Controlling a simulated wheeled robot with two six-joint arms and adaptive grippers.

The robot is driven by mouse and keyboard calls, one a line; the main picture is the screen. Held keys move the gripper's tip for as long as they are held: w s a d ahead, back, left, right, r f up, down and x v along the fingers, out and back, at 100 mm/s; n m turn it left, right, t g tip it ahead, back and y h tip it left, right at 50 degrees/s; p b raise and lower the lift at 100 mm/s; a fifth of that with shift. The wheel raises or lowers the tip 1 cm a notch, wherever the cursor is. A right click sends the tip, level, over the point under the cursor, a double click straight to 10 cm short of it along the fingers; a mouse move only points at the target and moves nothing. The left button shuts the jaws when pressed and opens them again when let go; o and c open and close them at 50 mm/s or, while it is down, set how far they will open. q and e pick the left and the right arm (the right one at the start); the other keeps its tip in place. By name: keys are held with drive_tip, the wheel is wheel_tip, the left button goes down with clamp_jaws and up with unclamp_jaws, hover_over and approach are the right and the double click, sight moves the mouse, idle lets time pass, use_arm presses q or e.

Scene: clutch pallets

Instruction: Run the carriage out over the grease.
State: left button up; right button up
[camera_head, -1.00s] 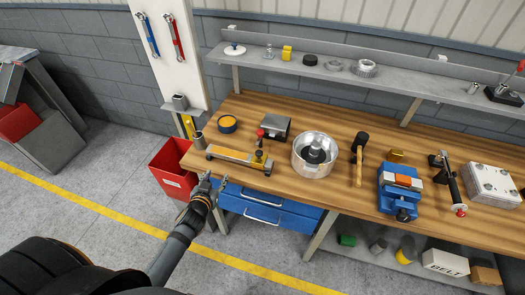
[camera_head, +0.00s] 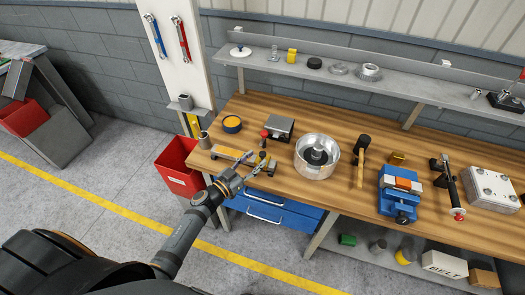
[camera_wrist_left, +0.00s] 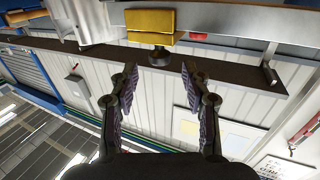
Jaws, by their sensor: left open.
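A low rail (camera_head: 228,153) with an orange-yellow strip lies along the front left of the bench. I take the strip to be the grease, but cannot be sure; a round tin (camera_head: 232,124) behind it also holds something orange. The yellow carriage (camera_head: 262,158) with a dark knob sits at the rail's right end. It also shows as a yellow block (camera_wrist_left: 151,22) in the left wrist view, with its dark knob (camera_wrist_left: 160,57) pointing down. My left gripper (camera_head: 249,169) is open and empty just in front of the carriage, its fingers spread to either side of the knob's line, apart from it.
A small cup (camera_head: 205,140) is by the rail's left end. A red bin (camera_head: 178,167) stands below the bench's left edge.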

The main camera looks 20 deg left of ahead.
sight(260, 156)
use_arm(q)
drive_tip(key=x, duration=0.4)
drive_tip(key=shift+w+d, duration=0.2)
drive_tip(key=shift+w, duration=0.2)
clamp_jaws()
